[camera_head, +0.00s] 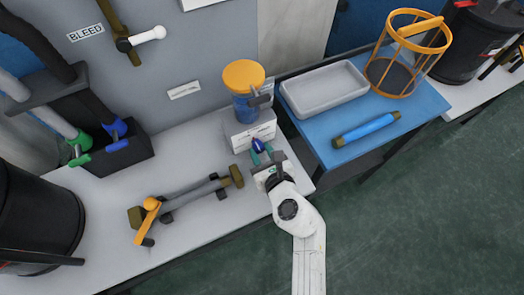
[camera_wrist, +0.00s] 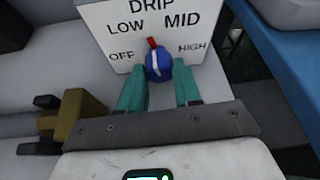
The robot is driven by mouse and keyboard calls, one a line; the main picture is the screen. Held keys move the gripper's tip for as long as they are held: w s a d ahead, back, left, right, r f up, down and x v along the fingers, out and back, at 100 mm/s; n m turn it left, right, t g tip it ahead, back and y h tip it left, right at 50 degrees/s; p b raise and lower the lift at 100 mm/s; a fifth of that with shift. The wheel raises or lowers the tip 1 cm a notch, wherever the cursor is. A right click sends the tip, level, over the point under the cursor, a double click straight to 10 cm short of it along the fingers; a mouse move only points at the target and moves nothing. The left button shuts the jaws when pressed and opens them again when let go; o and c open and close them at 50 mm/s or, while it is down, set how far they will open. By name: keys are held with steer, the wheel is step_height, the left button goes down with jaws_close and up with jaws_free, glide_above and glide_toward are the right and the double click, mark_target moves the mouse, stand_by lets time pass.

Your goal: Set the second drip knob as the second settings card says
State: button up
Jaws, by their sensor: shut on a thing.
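The blue drip knob (camera_wrist: 158,66) is on a white panel (camera_wrist: 110,40) marked DRIP, OFF, LOW, MID and HIGH. Its red pointer stands almost upright, between LOW and MID. My gripper (camera_wrist: 159,80) has its teal fingers on either side of the knob, shut on it. In the head view, the knob (camera_head: 259,145) and my gripper (camera_head: 262,152) are below the orange-lidded blue jar (camera_head: 244,90). A small white card (camera_head: 184,91) is on the grey wall; its writing is too small to read.
An orange-handled lever fixture (camera_head: 150,205) lies on the white bench left of my gripper. The blue table (camera_head: 420,100) to the right holds a white tray (camera_head: 325,90), an orange wire basket (camera_head: 408,50) and a blue rod (camera_head: 366,130). Green floor is clear below.

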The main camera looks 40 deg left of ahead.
steer(key=m+p, duration=0.1)
steer(key=m+g+p, duration=0.1)
steer(key=m+g, duration=0.1)
steer(key=shift+w+d+r+y+p, duration=0.15)
steer(key=shift+w+y+p, duration=0.1)
steer(key=shift+y+p, duration=0.15)
steer(key=shift+f+m+g+y+p, duration=0.2)
steer(key=shift+m+g+y+p, duration=0.25)
steer(key=shift+m+g, duration=0.75)
steer(key=shift+m, duration=0.4)
steer(key=o, duration=1)
steer(key=shift+o, duration=0.2)
steer(key=p+v, duration=0.1)
steer(key=v, duration=0.9)
steer(key=shift+s+d+p, duration=0.15)
steer(key=shift+d+p, duration=0.2)
steer(key=shift+d, duration=0.05)
